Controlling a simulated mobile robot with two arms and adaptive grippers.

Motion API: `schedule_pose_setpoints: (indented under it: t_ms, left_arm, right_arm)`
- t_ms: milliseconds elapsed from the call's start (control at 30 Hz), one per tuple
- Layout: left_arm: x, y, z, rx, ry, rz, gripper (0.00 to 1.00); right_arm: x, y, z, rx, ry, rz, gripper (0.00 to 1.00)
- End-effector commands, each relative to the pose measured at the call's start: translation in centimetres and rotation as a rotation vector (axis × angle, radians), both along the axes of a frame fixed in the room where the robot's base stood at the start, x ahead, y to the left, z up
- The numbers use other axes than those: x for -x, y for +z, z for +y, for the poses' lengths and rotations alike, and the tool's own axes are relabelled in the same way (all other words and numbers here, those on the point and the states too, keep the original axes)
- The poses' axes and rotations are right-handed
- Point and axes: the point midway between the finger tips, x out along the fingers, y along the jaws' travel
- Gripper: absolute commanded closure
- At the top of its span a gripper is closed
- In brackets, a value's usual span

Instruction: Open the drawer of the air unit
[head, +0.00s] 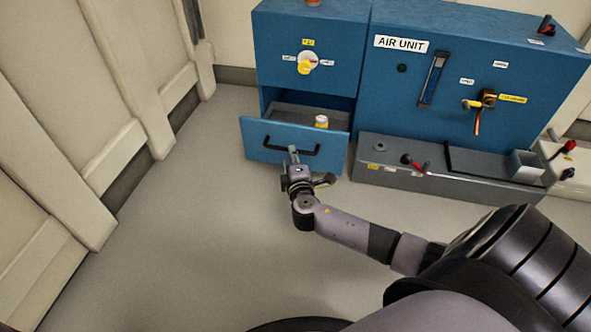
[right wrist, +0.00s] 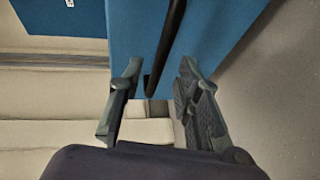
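The air unit (head: 405,75) is a blue cabinet with a labelled front. Its drawer (head: 262,143) stands pulled out at the lower left, and its grey inside shows. A black bar handle (head: 285,147) runs across the drawer front. My right gripper (head: 293,154) is at the handle in the head view. In the right wrist view its fingers (right wrist: 161,80) are apart, with the end of the black handle (right wrist: 165,50) between them and gaps visible beside it. The blue drawer front (right wrist: 215,30) lies beyond. My left gripper is not in view.
A small yellow-and-white container (head: 321,121) stands in the drawer. A yellow knob (head: 304,68) is above it. Pale walls (head: 60,110) stand at the left. The floor (head: 210,210) before the drawer is clear.

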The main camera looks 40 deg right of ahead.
Motion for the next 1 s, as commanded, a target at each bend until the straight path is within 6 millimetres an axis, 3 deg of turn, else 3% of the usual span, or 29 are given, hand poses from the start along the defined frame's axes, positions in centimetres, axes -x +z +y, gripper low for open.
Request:
schedule_pose_setpoints:
  t_ms: [200,400,1000]
  left_arm:
    - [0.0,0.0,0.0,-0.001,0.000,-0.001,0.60]
    - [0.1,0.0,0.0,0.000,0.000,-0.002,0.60]
    - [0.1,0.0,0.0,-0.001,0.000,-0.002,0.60]
  right_arm:
    - [4.1,0.8,2.1,-0.003,0.001,0.002,0.69]
    - [6.2,1.3,3.1,-0.002,-0.001,0.000,0.69]
    - [6.6,1.4,3.3,-0.002,-0.001,-0.001,0.69]
